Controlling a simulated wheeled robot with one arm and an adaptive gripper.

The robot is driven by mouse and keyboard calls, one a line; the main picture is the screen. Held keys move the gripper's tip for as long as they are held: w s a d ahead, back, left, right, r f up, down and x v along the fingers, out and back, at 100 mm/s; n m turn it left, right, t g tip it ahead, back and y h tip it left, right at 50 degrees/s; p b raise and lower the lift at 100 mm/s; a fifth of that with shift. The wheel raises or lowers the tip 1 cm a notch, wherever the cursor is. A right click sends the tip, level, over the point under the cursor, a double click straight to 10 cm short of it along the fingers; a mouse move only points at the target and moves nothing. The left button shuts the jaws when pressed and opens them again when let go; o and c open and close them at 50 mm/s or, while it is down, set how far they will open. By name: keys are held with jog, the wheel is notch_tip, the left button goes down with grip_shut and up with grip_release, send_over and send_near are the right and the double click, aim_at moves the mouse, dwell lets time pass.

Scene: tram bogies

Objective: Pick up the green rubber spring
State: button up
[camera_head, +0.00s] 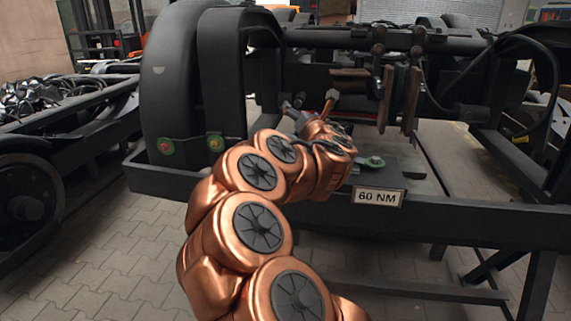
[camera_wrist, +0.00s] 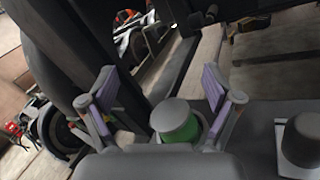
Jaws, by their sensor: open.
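The green rubber spring (camera_wrist: 180,130) shows in the wrist view as a short green cylinder with a pale grey round top. It stands between and below the fingers of my gripper (camera_wrist: 168,92), closer to the right finger. My gripper is open, with purple-lined fingers spread wide on either side. I cannot tell whether either finger touches the spring. The spring's lower part is hidden by the gripper body. In the head view my copper arm reaches to the bogie frame, and its end hides much of what lies behind it.
A black bogie frame (camera_head: 460,215) spans the head view, with a "60 NM" sign (camera_head: 378,197). A dark round knob (camera_wrist: 302,138) stands right of the gripper.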

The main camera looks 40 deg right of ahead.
jog(key=f+n+y+b, duration=0.1)
jog(key=f+n+y, duration=0.1)
jog(key=f+n, duration=0.1)
jog(key=f+n+t+y+b, duration=0.1)
jog(key=f+n+y, duration=0.1)
jog(key=f, duration=0.3)
jog(key=w+a+f+n+y+b, duration=0.1)
jog(key=f+n+y, duration=0.1)
jog(key=f+n, duration=0.1)
jog(key=shift+a+f+n+t+b, duration=0.1)
jog(key=shift+f+n+t+b, duration=0.2)
jog(key=shift+f+n+t, duration=0.1)
jog(key=shift+w+f, duration=0.15)
jog(key=shift+w, duration=0.6)
jog(key=shift+w+d, duration=0.2)
jog(key=shift+w, duration=0.8)
jog(key=shift+w+d, duration=0.25)
jog(key=shift+w, duration=0.8)
jog(key=shift+w+d, duration=0.2)
jog(key=shift+w, duration=0.8)
jog(key=c, duration=1.4)
jog(key=shift+r, duration=0.2)
